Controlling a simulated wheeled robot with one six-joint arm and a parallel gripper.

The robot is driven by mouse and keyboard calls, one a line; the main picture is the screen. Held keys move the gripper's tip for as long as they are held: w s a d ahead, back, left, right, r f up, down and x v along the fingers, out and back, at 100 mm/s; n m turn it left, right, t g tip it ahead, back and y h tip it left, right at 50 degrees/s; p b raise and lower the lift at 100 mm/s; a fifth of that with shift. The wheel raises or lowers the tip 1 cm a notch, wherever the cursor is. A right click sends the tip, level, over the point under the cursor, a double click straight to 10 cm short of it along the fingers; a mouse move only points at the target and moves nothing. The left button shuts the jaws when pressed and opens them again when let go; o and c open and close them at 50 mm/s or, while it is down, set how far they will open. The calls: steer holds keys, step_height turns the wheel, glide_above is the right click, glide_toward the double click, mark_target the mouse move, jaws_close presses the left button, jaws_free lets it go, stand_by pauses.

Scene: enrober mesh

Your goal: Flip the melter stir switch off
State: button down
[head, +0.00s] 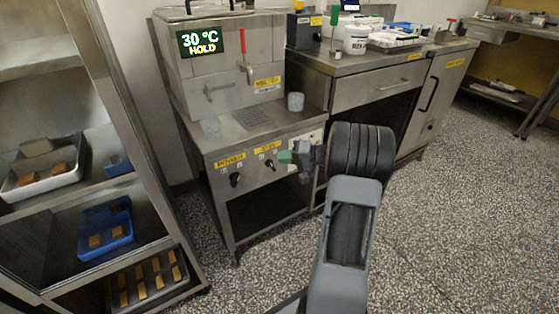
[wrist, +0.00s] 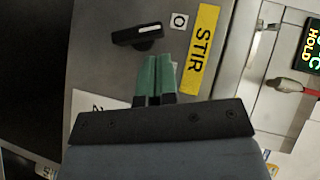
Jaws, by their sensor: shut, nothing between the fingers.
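The stir switch is a black rotary knob (wrist: 137,36) beside the yellow STIR label (wrist: 199,52) in the wrist view. It has a pale mark on its right end, on the side of a square O sign (wrist: 179,20). In the head view the stir knob (head: 270,163) is on the front panel of the steel melter (head: 215,157). My gripper (wrist: 154,58) has its green fingers shut and empty. The tips are just below the knob in the wrist view; I cannot tell if they touch. In the head view my gripper (head: 284,157) is right of the knob.
A second black knob (head: 235,180) is further left on the panel. The melter display (head: 199,42) reads 30 °C HOLD. A rack with trays (head: 107,226) stands left, a steel counter (head: 365,66) right. The speckled floor is clear.

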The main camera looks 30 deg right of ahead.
steer(key=w+d+p+v, duration=0.1)
steer(key=p+v, duration=0.2)
steer(key=v, duration=0.8)
steer(key=shift+d+r, duration=0.3)
steer(key=shift+r, duration=0.1)
steer(key=shift+s, duration=0.1)
